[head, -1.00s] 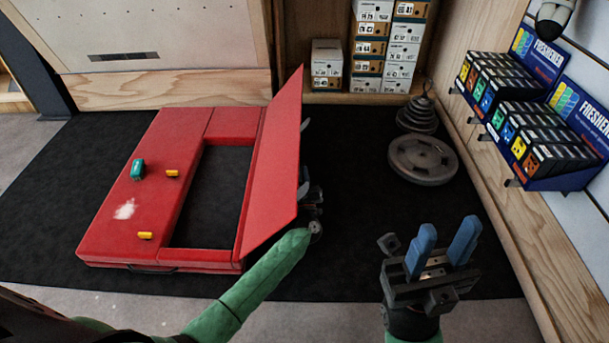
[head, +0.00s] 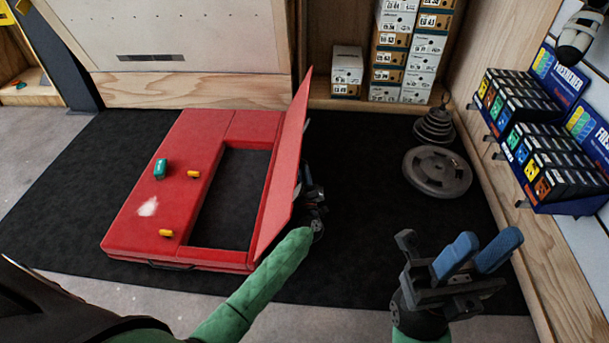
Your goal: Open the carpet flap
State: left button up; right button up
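A red pad (head: 165,215) lies on the dark carpet, with a rectangular opening that shows a dark inside. Its red flap (head: 285,170) stands up steeply along the right edge of the opening. My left gripper (head: 308,185) is on the right side of the flap. The flap hides much of it, so its fingers and any contact cannot be made out. My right gripper (head: 477,255) is raised at the lower right, with its two blue fingers apart and nothing between them.
Two yellow holds (head: 193,174) and a green one (head: 160,169) sit on the pad. Weight plates (head: 437,172) lie at the back right. Shoe boxes (head: 412,55) and a freshener display (head: 545,135) stand beyond.

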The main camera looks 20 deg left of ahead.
pick_arm(q)
jog(key=shift+o, duration=1.1)
jog(key=p+v, duration=0.1)
jog(key=v, duration=0.6)
jog(key=shift+s+f+p, duration=0.25)
jog(key=shift+s+p, duration=0.05)
jog(key=shift+s+d, duration=0.1)
jog(key=shift+d, duration=0.1)
jog(key=p+v, duration=0.1)
jog(key=v, duration=0.7)
jog(key=shift+s+f, duration=0.25)
jog(key=shift+s, duration=0.15)
